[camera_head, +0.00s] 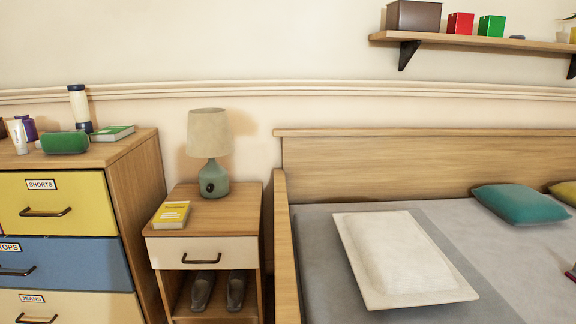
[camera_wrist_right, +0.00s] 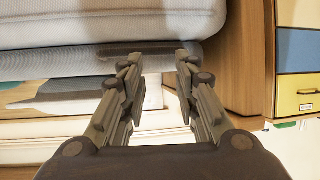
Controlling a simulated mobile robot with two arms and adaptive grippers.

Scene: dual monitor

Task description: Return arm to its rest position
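My right gripper (camera_wrist_right: 157,62) shows in the right wrist view with its two fingers apart and nothing between them. Behind the fingers in that view is the side of a bed with a grey mattress (camera_wrist_right: 100,30). Neither of my arms nor grippers shows in the head view, and my left gripper is in neither view.
In the head view a bed (camera_head: 385,165) with a white tray-like object (camera_head: 395,255) fills the right. A nightstand (camera_head: 205,250) with a lamp (camera_head: 209,140) stands in the middle. A dresser (camera_head: 140,185) is at left. A shelf (camera_head: 470,41) hangs above the bed.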

